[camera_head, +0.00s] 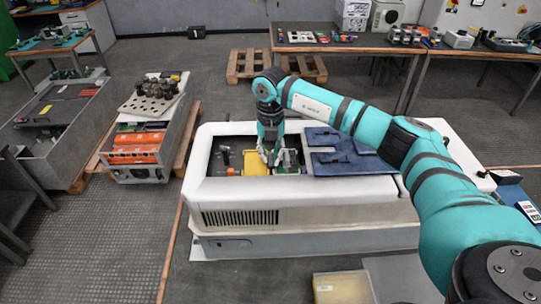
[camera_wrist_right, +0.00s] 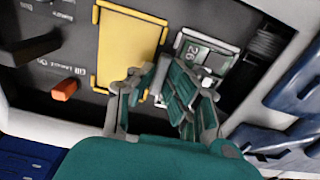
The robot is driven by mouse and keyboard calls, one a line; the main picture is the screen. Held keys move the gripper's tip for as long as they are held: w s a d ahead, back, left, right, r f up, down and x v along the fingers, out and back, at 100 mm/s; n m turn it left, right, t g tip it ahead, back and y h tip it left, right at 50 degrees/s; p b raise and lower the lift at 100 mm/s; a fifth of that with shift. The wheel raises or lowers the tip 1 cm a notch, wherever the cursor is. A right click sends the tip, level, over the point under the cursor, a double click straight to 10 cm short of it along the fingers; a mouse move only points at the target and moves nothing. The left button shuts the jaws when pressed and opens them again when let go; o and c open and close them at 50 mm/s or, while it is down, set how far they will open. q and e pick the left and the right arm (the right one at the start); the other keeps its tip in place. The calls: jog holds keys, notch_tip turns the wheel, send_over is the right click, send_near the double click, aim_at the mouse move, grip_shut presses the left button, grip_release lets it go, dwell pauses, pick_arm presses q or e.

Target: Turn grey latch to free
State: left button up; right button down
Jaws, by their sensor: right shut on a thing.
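My right gripper (camera_head: 271,160) reaches down into the open bay of the white housing (camera_head: 240,190). In the right wrist view its fingertips (camera_wrist_right: 160,78) are close together at the right edge of a yellow cover (camera_wrist_right: 128,48), next to a grey-and-green module (camera_wrist_right: 208,62) marked "26". The gripper is shut on a small piece there, which I take to be the grey latch. The fingers hide most of the latch, so I cannot tell its angle. The yellow cover also shows in the head view (camera_head: 254,158). My left gripper is not in view.
Left of the yellow cover are an orange handle (camera_wrist_right: 65,88) and a black lever (camera_wrist_right: 30,48). A blue panel (camera_head: 345,155) lies right of the bay. Ribbed black hose (camera_wrist_right: 265,45) stands right of the module. The bay's walls leave little room around the gripper.

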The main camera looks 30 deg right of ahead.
aim_at(271, 157)
jog(key=shift+r, duration=0.1)
jog(key=c, duration=1.3)
grip_release()
jog(key=shift+c, duration=0.2)
notch_tip(271, 157, up, 12)
